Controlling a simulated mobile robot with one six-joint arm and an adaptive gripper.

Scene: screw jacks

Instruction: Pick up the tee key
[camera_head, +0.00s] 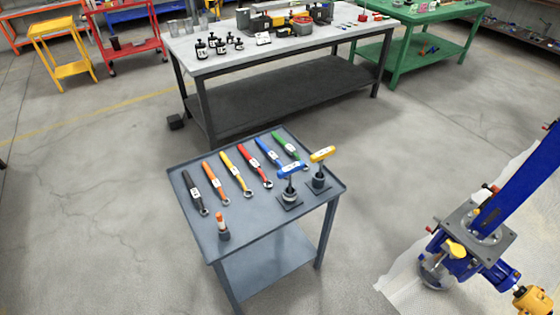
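Two tee-handled keys stand upright in dark square-based holders at the right side of a small grey table (262,217). One tee key has a blue handle (291,170); the other, just behind and to its right, has a yellow handle (322,154). Each handle carries a small pale label, too small to read. The lower ends of both shafts are hidden in their holders. The frame does not show which key the task means. My gripper is not in view.
A blue machine (463,247) stands at right. A large workbench (215,62) is behind. Floor left of the table is clear.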

